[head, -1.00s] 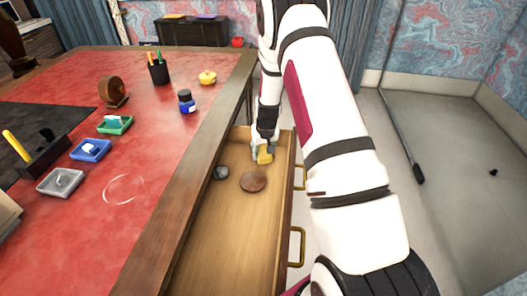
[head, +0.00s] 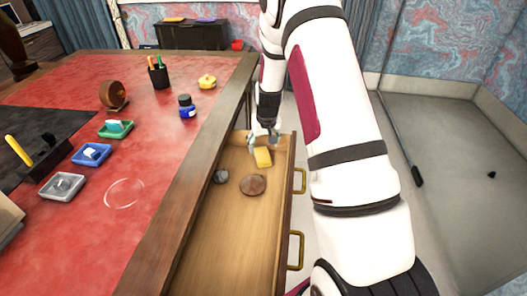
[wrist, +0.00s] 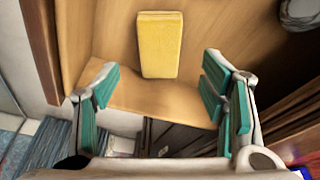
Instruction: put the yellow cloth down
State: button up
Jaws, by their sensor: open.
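The yellow cloth (head: 263,157), a small folded block, lies on the floor of the open wooden drawer (head: 222,245), near its far end. It also shows in the wrist view (wrist: 160,45), flat on the wood and beyond my fingertips. My gripper (head: 262,142) is at the far end of the drawer, just above and behind the cloth. In the wrist view its teal-padded fingers (wrist: 158,85) are wide apart with nothing between them, and neither appears to touch the cloth.
A round brown disc (head: 253,185) and a dark grey lump (head: 221,176) lie in the drawer nearer the camera. The near part of the drawer is bare. The red leather desk (head: 60,92) at the left holds small trays, an ink bottle (head: 187,106) and a pen cup (head: 158,76).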

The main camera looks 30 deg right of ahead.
aim_at(265, 161)
jog(key=s+a+r+n, duration=0.1)
jog(key=s+a+r, duration=0.4)
jog(key=r, duration=0.3)
jog(key=s+a+r+y, duration=0.1)
jog(key=s+a+r, duration=0.35)
jog(key=r, duration=0.45)
jog(key=s+a+r+n, duration=0.1)
jog(key=s+a+r, duration=0.45)
jog(key=r, duration=0.25)
jog(key=s+a+r+n, duration=0.1)
jog(key=s+a+r, duration=0.1)
jog(key=s, duration=1)
jog(key=s+a+r+g, duration=0.1)
jog(key=s+a, duration=0.2)
jog(key=s, duration=0.9)
jog(key=shift+s+a+r+n, duration=0.25)
jog(key=shift+s+r+n, duration=0.1)
jog(key=shift+r+n, duration=0.05)
